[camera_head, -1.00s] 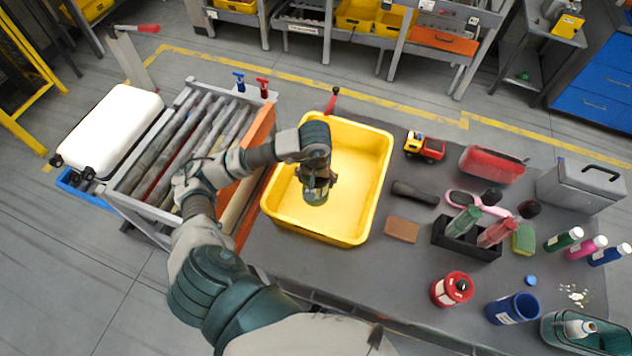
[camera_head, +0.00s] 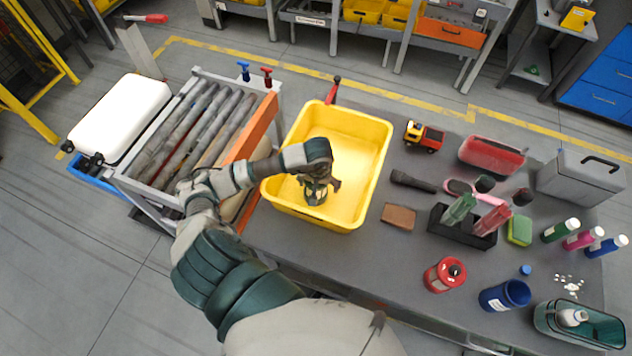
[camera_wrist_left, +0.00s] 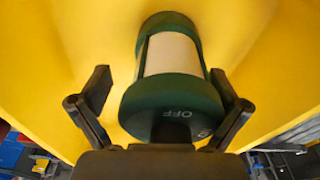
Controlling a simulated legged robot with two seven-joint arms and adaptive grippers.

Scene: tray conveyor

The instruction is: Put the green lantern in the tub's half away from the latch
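The green lantern (camera_head: 315,196) is inside the yellow tub (camera_head: 376,180), in the near half, away from the red-handled latch (camera_head: 333,91) at the far rim. In the left wrist view, the lantern (camera_wrist_left: 172,100) shows a green cap marked OFF, a pale middle and a green far end. It appears upright on the tub floor. My left gripper (camera_head: 318,184) is above it, with fingers spread either side of the cap. In the wrist view, the left finger of the gripper (camera_wrist_left: 160,92) is clear of the lantern; contact at the right finger is unclear. My right gripper is out of view.
A roller conveyor (camera_head: 195,130) with a white case (camera_head: 120,117) beside it stands left of the tub. Right of the tub are a toy truck (camera_head: 424,136), a flashlight (camera_head: 413,181), a brown block (camera_head: 398,216) and a bottle caddy (camera_head: 462,232). The tub's far half looks empty.

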